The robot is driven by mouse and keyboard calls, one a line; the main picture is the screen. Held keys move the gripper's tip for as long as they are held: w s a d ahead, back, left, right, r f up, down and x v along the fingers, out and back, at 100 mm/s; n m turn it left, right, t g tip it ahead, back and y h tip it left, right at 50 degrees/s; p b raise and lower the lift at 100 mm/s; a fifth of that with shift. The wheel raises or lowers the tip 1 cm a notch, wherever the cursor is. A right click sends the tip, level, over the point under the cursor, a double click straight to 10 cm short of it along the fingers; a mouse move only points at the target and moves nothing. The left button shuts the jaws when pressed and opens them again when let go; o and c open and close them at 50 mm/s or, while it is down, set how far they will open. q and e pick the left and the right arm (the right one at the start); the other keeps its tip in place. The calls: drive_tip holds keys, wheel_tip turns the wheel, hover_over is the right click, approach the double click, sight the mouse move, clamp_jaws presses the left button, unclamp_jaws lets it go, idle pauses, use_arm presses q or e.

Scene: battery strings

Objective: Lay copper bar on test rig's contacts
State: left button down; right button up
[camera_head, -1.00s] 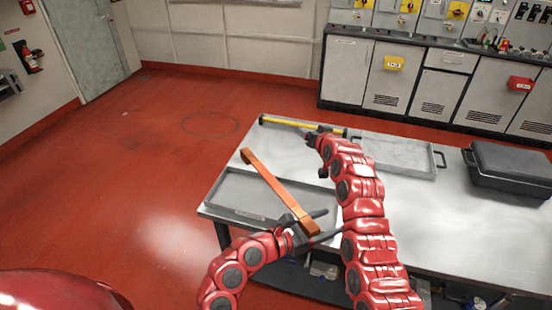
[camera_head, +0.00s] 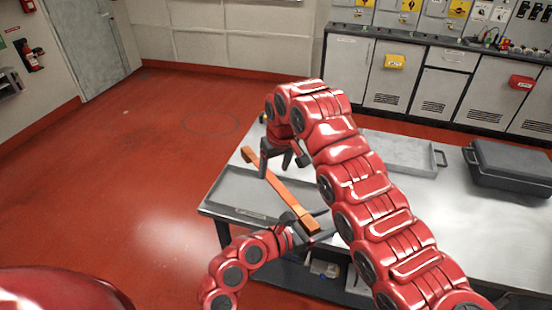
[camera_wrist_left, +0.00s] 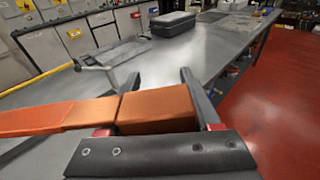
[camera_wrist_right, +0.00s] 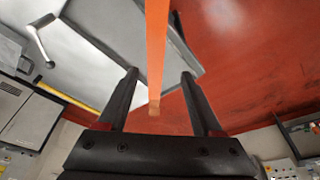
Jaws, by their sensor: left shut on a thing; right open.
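The copper bar (camera_head: 280,191) is a long orange-brown strip slanting over the near left corner of the table. It also shows in the left wrist view (camera_wrist_left: 158,107) and the right wrist view (camera_wrist_right: 156,50). My left gripper (camera_head: 308,225) is shut on the bar's near end. My right gripper (camera_head: 282,163) is open and empty close to the bar's far end. In the right wrist view, that end appears between the open fingers (camera_wrist_right: 160,72), with space on both sides. I cannot make out the test rig's contacts.
A shallow grey tray (camera_head: 222,200) lies below the bar on the metal table (camera_head: 480,225). A light tray with handles (camera_head: 400,152) and a black case (camera_head: 512,168) stand farther right. A yellow strip (camera_wrist_right: 68,97) shows in the right wrist view. Red floor lies left.

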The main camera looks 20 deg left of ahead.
sight(271, 181)
use_arm(q)
drive_tip(key=shift+r, duration=0.1)
use_arm(e)
drive_tip(key=x, duration=0.7)
drive_tip(key=shift+w+a+f, duration=0.1)
drive_tip(key=shift+a+f, duration=0.05)
drive_tip(key=shift+f, duration=0.1)
drive_tip(key=c, duration=1)
drive_tip(key=shift+a, duration=0.1)
clamp_jaws()
drive_tip(key=shift+s, duration=0.2)
use_arm(q)
drive_tip(key=c, duration=0.5)
unclamp_jaws()
drive_tip(key=o, duration=0.5)
drive_tip(key=shift+c, duration=0.2)
drive_tip(key=shift+o, duration=0.2)
use_arm(e)
drive_tip(key=shift+w, duration=0.1)
